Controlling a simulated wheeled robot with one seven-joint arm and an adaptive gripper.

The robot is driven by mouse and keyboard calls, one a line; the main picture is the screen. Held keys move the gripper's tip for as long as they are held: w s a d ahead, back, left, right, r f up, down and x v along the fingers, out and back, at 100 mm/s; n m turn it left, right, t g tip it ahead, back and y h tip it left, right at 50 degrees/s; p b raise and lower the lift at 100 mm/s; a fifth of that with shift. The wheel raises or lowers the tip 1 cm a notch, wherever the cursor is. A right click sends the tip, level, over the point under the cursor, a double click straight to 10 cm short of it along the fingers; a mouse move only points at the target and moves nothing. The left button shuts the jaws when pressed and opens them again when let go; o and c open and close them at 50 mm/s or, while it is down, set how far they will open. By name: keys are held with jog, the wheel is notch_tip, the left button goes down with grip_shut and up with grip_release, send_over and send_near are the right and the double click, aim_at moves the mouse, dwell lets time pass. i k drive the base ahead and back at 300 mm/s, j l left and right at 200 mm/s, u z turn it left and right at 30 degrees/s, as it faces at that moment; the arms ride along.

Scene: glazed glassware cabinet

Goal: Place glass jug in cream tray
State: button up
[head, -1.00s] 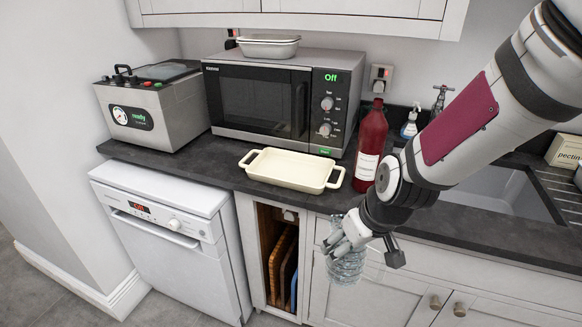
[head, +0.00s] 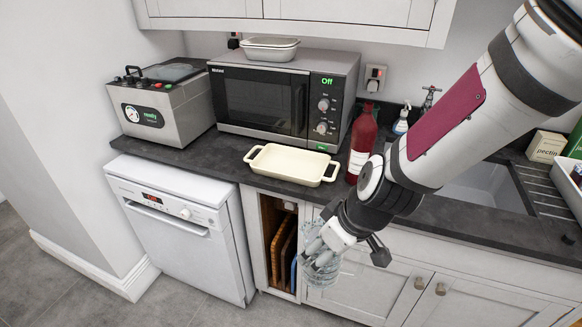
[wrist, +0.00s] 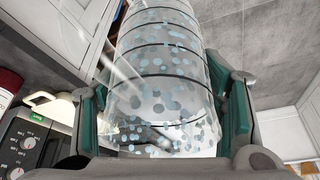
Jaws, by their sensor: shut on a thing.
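The glass jug (head: 322,272) is clear with ring lines and pale blue dots. My gripper (head: 318,246) is shut on it and holds it in front of the counter edge, below counter height, before the lower cupboard doors. In the wrist view the jug (wrist: 160,85) fills the space between the two green-padded fingers. The cream tray (head: 290,163), a rectangular dish with two handles, sits on the dark counter in front of the microwave. It looks empty. The jug is below and to the right of the tray in the head view, apart from it.
A red bottle (head: 362,143) stands right of the tray, close to my arm. The microwave (head: 270,98) is behind the tray and a grey machine (head: 160,110) is at left. The sink (head: 485,188) is at right. Some bare counter (head: 215,158) lies left of the tray.

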aim_at(293, 173)
jog(key=i, duration=1)
